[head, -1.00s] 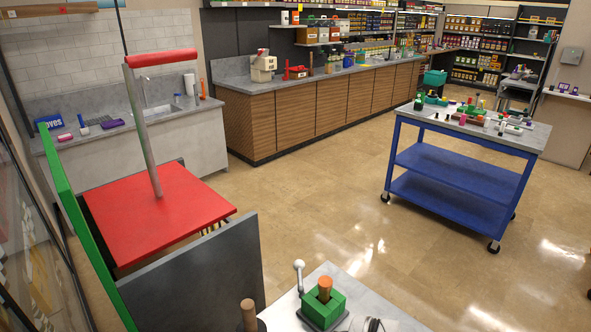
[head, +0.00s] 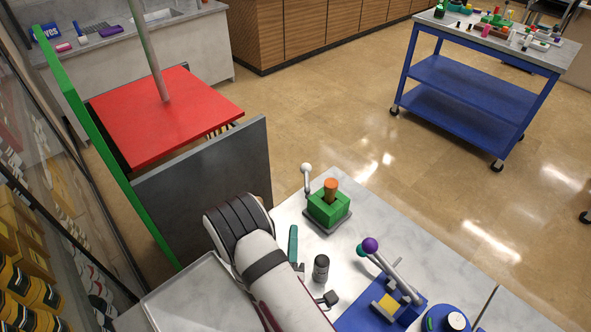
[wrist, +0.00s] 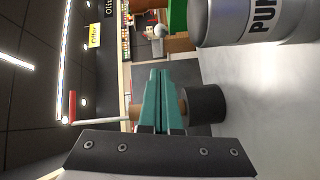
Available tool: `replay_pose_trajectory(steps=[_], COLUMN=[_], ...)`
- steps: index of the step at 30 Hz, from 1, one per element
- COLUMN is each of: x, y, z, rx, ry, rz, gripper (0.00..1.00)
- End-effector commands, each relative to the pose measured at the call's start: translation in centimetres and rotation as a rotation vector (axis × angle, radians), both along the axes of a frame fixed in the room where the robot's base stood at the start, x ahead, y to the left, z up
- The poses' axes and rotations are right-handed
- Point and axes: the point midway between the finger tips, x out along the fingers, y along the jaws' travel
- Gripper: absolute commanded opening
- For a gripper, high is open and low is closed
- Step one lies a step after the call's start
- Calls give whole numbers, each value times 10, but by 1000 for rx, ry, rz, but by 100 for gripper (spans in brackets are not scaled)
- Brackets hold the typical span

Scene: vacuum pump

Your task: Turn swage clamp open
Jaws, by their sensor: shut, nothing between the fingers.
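No label marks the swage clamp. A green block (head: 325,212) with an orange-topped peg and a white-ball lever (head: 306,178) stands on the bench's far part. Nearer right, a blue fixture (head: 382,308) holds a yellow block under a tilted grey lever (head: 398,277) with purple and green balls at its upper end. My gripper (head: 293,240) is above the bench, left of the green block and apart from both. In the wrist view its teal fingers (wrist: 160,75) are together and empty. They cover part of a brown rod with a dark cylindrical end (wrist: 205,104).
A dark canister (head: 321,268) stands right of my gripper; a grey cylinder lettered "PUM" (wrist: 255,22) shows in the wrist view. A blue round device (head: 446,319) is at lower right. A pale tray (head: 200,295) lies left. A grey panel (head: 205,177) rises behind my arm.

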Motion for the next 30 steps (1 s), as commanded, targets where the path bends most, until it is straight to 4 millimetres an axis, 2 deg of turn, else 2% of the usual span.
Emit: replay_pose_trajectory(steps=[2, 5, 24, 30], x=[4, 20, 160, 189], y=[1, 1, 3, 3], z=[-1, -1, -7, -9], rx=[-15, -11, -9, -10], ry=[-5, -7, -6, -4], rz=[8, 4, 6, 7], gripper=[0, 0, 0, 0])
